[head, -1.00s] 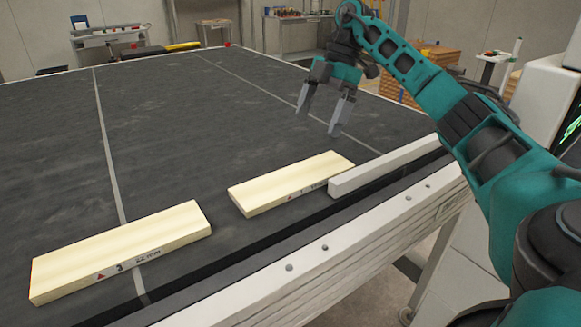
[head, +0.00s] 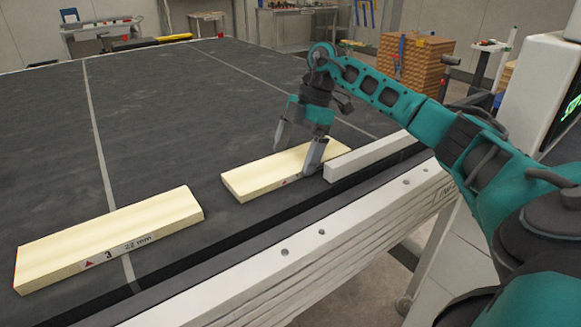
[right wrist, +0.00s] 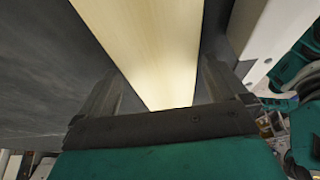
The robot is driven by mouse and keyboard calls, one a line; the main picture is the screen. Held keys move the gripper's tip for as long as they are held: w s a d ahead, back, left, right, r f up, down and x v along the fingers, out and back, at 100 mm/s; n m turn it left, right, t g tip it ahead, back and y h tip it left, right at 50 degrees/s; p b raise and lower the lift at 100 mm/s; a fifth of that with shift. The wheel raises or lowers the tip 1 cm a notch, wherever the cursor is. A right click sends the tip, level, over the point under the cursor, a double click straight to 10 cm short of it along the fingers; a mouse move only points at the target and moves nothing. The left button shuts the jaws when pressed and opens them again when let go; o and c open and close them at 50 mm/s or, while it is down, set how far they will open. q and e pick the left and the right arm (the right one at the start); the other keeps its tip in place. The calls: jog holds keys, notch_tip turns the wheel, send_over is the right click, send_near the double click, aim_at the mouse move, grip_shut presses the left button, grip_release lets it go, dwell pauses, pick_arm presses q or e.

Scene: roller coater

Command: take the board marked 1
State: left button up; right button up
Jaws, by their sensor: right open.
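A pale wooden board (head: 262,172) lies flat on the dark table by the white rail. A red triangle shows on its front edge; the rest of its marking is mostly hidden behind a finger. My right gripper (head: 294,160) is open at this board's right part, one finger toward the far side and one in front of the near edge. In the right wrist view the board (right wrist: 150,45) runs between the two spread fingers; I cannot tell whether they touch it. Another board (head: 110,237), marked 3 and 22 mm, lies to the left. My left gripper is out of view.
The dark table top (head: 170,120) is clear behind the boards. Stacked wooden pieces (head: 415,65) stand beyond the table.

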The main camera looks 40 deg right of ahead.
jog(key=shift+a+f, duration=0.15)
jog(key=shift+f, duration=0.2)
jog(key=shift+c, duration=0.3)
jog(key=shift+r, duration=0.1)
jog(key=c, duration=0.8)
jog(key=shift+c, duration=0.2)
